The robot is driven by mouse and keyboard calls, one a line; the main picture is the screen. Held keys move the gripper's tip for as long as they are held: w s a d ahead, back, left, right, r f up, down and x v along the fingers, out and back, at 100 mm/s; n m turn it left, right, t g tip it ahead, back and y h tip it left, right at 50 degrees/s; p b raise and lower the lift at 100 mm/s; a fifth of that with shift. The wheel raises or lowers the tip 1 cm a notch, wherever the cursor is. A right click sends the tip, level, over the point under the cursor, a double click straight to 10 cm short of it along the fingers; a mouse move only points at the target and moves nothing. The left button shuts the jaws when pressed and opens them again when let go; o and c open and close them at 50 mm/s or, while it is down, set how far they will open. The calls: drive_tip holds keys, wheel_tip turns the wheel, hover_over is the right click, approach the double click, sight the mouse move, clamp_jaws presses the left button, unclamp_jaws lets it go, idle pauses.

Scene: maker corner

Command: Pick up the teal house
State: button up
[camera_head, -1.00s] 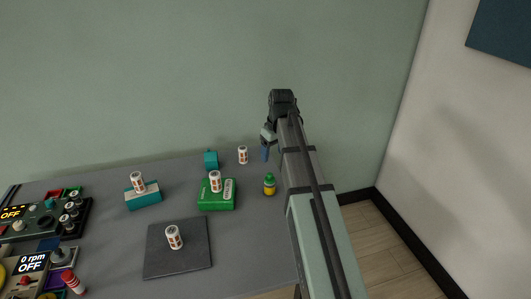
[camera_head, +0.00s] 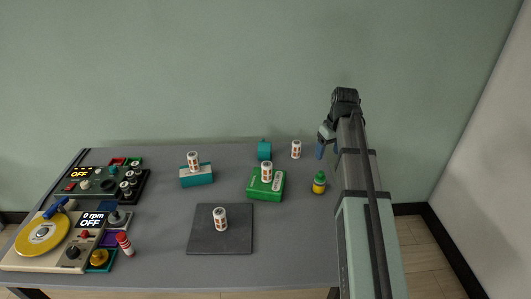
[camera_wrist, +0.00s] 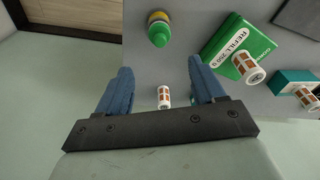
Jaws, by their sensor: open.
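A small teal block (camera_head: 264,150), the likely teal house, stands at the back of the grey table, behind the green box. Its exact shape is too small to tell. My gripper (camera_head: 320,151) is to the right of it in the head view, past a small white-and-orange can, and apart from it. In the wrist view my gripper (camera_wrist: 160,90) has its two blue fingers spread wide, open and empty. The teal block is not clearly seen in the wrist view; the right finger may hide it.
A white-and-orange can (camera_head: 296,149) stands between block and gripper. A green box (camera_head: 258,189) and a teal-and-white box (camera_head: 197,180) carry similar cans. A dark mat (camera_head: 200,240) holds another can. Devices (camera_head: 72,190) fill the left.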

drive_tip(key=shift+o, duration=0.5)
drive_tip(key=o, duration=0.3)
drive_tip(key=m+t+h, duration=0.1)
drive_tip(key=m+t, duration=0.2)
drive_tip(key=m, duration=0.3)
approach(266, 145)
drive_tip(key=x, duration=0.7)
drive_tip(key=shift+w+f, duration=0.1)
drive_tip(key=shift+f, duration=0.2)
drive_tip(key=shift+a+x, duration=0.15)
drive_tip(key=shift+x, duration=1.45)
drive_tip(key=shift+a+x, duration=0.15)
drive_tip(key=shift+x, duration=1.45)
